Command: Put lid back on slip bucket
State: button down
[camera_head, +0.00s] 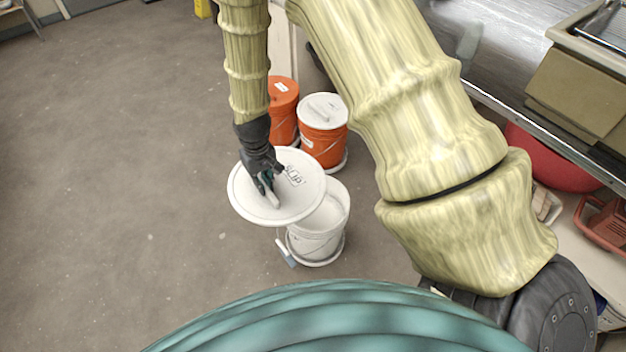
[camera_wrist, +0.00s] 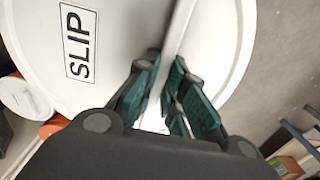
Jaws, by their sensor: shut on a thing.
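The white slip lid (camera_head: 250,204) carries a "SLIP" label and a raised handle (camera_head: 272,197) across its top. My gripper (camera_head: 268,185) is shut on this handle and holds the lid from above. In the wrist view the handle (camera_wrist: 180,35) runs between my gripper's fingers (camera_wrist: 170,100), and the lid (camera_wrist: 125,40) fills much of the picture. The white bucket (camera_head: 318,240) stands on the floor, open at its right side where its inside shows. The lid overlaps the bucket's left part in the head view and sits off to the left of its opening.
Two orange buckets stand behind, one with an orange lid (camera_head: 282,90) and one with a white lid (camera_head: 322,110). A metal table (camera_head: 490,95) with a red tub (camera_head: 550,160) below is at the right. The floor (camera_head: 120,180) at left is clear.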

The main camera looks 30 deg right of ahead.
jog(key=w+d+f+b, duration=0.2)
jog(key=d+f+b, duration=0.4)
jog(key=f, duration=0.4)
jog(key=w+d+f+b, duration=0.2)
jog(key=d+f+b, duration=0.4)
jog(key=f, duration=0.4)
jog(key=w+d+f+b, duration=0.3)
jog(key=d+f+b, duration=0.3)
jog(key=f, duration=0.5)
jog(key=shift+d+n+b, duration=0.25)
jog(key=shift+n+b, duration=0.15)
jog(key=shift+b, duration=0.8)
jog(key=shift+p, duration=0.3)
jog(key=shift+f, duration=0.85)
dwell(0.7)
jog(key=c, duration=1.4)
grip_release()
